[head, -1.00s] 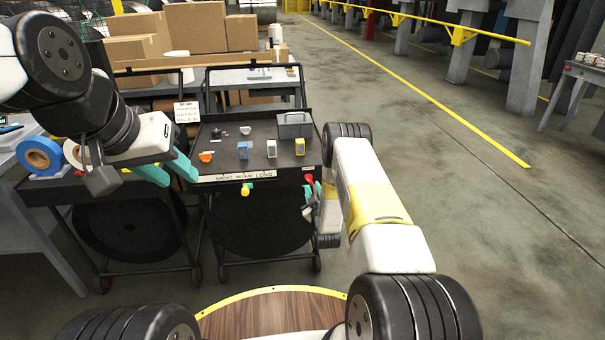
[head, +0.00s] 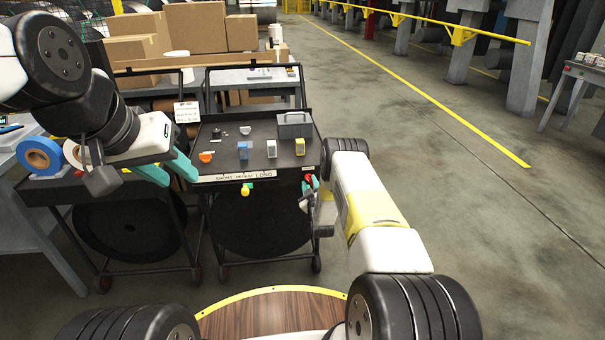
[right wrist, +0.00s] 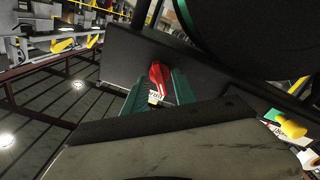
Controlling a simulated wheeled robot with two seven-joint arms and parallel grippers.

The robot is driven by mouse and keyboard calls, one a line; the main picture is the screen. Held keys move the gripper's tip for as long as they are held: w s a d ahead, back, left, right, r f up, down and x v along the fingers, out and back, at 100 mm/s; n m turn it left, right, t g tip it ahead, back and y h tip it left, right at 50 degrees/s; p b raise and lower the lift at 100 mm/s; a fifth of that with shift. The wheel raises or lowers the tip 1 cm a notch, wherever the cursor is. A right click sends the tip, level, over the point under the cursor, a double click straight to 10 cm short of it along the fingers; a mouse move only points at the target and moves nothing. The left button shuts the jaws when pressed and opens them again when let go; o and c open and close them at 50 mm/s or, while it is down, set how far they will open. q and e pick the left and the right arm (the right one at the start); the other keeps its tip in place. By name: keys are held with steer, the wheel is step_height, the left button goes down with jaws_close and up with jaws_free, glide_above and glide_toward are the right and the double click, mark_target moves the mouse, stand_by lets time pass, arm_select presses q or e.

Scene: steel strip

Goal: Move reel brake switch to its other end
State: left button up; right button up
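The reel brake switch is a small red lever (head: 309,178) at the right end of the black cart's front edge. In the right wrist view the red lever (right wrist: 158,76) stands between the green fingers of my right gripper (right wrist: 160,90). The fingers look apart, with the lever nearer the right one; I cannot tell if they touch it. In the head view my right gripper (head: 307,193) is mostly hidden by its own arm. My left gripper (head: 168,170) is open and empty, left of the cart's label strip.
The cart top (head: 225,160) carries a grey box (head: 294,126) and several small blue, white, yellow and orange items. A yellow knob (head: 245,190) sticks out below the label strip (head: 245,176). A dark reel (head: 262,222) hangs beneath.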

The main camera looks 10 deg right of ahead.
jaws_close()
steer(key=m, duration=0.6)
steer(key=shift+d+m, duration=0.1)
steer(key=shift+m, duration=0.2)
steer(key=m, duration=0.3)
steer(key=shift+m, duration=2.1)
steer(key=shift+f, duration=0.1)
jaws_free()
